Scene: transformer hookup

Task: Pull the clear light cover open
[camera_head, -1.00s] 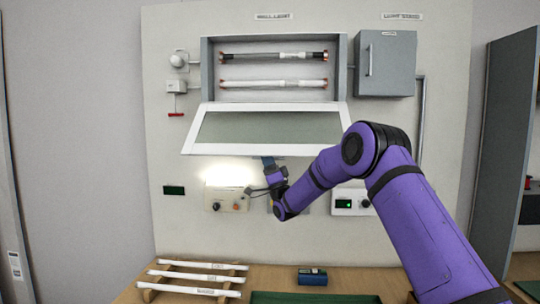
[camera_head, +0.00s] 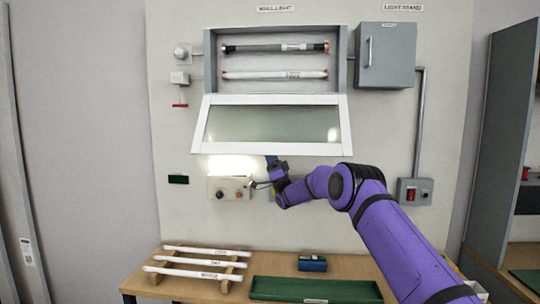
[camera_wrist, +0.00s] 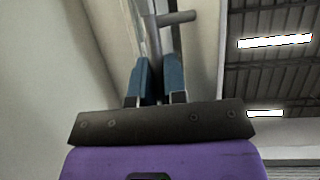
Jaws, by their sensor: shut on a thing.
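The light cover (camera_head: 273,99) is a white frame with a clear grey-green pane. It hangs open below the wall light box (camera_head: 210,72), tilted outward, its wider lower edge towards me. My gripper (camera_head: 271,160) is at the middle of that lower edge. In the wrist view, the two blue fingers of my gripper (camera_wrist: 157,80) are shut on a grey handle bar (camera_wrist: 157,60) with a crosspiece at its top. The fingertips are partly hidden in the head view.
A dark tube (camera_head: 270,48) and a white tube (camera_head: 270,75) sit in the light box. A grey cabinet (camera_head: 385,60) is at its right. A control box (camera_head: 230,188) is below the cover. The table holds a tube rack (camera_head: 155,278), green tray (camera_head: 315,290) and blue device (camera_head: 312,263).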

